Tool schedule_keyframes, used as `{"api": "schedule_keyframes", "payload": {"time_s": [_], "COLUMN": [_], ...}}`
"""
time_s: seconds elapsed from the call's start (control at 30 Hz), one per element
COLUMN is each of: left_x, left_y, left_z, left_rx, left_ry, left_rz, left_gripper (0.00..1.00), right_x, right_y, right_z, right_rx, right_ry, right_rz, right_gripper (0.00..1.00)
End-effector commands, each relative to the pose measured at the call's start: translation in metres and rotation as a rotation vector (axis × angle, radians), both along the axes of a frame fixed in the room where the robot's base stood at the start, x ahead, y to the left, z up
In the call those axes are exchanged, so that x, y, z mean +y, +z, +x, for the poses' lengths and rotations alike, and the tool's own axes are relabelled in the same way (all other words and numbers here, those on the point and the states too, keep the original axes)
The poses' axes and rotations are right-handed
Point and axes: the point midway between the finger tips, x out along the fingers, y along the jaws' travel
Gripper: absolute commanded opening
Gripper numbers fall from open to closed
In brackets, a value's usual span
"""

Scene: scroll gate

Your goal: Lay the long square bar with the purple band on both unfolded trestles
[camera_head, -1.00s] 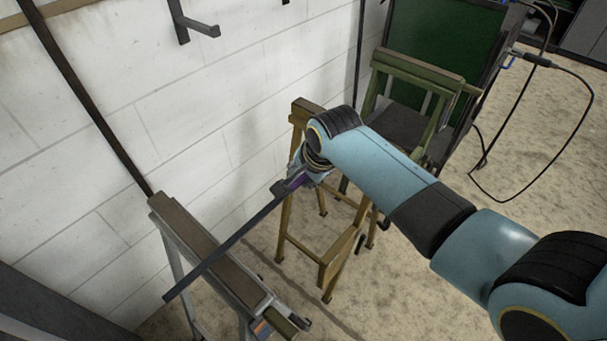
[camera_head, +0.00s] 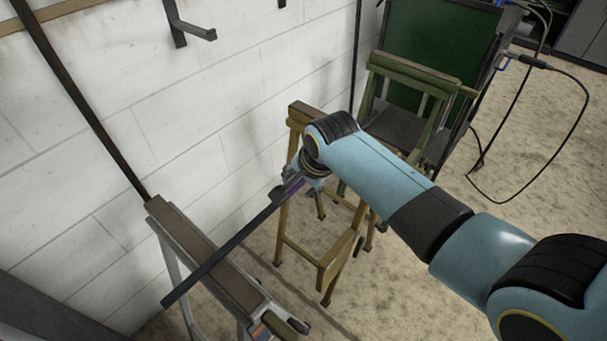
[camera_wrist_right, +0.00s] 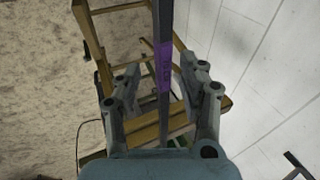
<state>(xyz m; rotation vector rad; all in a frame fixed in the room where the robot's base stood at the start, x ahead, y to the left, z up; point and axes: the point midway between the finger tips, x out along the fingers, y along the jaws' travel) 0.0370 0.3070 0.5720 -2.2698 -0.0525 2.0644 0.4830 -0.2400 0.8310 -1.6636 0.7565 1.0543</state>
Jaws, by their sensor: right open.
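The long dark square bar (camera_head: 228,245) slants across the grey trestle (camera_head: 205,255) at lower left, its near end jutting past it. Its other end runs toward the yellow wooden trestle (camera_head: 330,272), partly hidden by my right arm. In the right wrist view the bar with its purple band (camera_wrist_right: 165,66) passes between the fingers of my right gripper (camera_wrist_right: 163,80), with gaps on both sides; the gripper is open. The bar crosses in front of the yellow trestle's beam (camera_wrist_right: 185,122); contact there cannot be told. Both trestles stand unfolded. My left gripper is not in view.
A white block wall (camera_head: 110,130) with a hook (camera_head: 190,28) runs behind the trestles. A green trestle-like frame (camera_head: 415,75) stands by a green panel (camera_head: 440,40) at the back. Black cables (camera_head: 530,150) hang at the right. Open floor lies right of the cables.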

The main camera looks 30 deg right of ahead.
Motion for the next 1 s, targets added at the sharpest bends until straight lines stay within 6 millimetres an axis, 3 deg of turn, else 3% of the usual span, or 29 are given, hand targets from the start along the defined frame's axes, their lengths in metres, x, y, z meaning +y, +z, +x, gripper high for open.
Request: {"api": "schedule_keyframes", "payload": {"time_s": [0.17,0.6,1.0], "left_x": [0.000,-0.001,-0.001], "left_y": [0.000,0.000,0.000], "left_z": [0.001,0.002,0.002], "left_rx": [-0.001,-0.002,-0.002], "left_ry": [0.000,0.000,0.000], "left_rz": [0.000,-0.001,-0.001], "left_gripper": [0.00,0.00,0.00], "right_x": [0.000,0.000,0.000], "right_y": [0.019,0.098,0.109], "right_z": [-0.007,-0.043,-0.049], "right_rx": [-0.005,-0.007,-0.007], "right_ry": [0.000,0.000,0.000], "right_rz": [0.000,0.000,0.000], "right_gripper": [0.41,0.41,0.41]}}
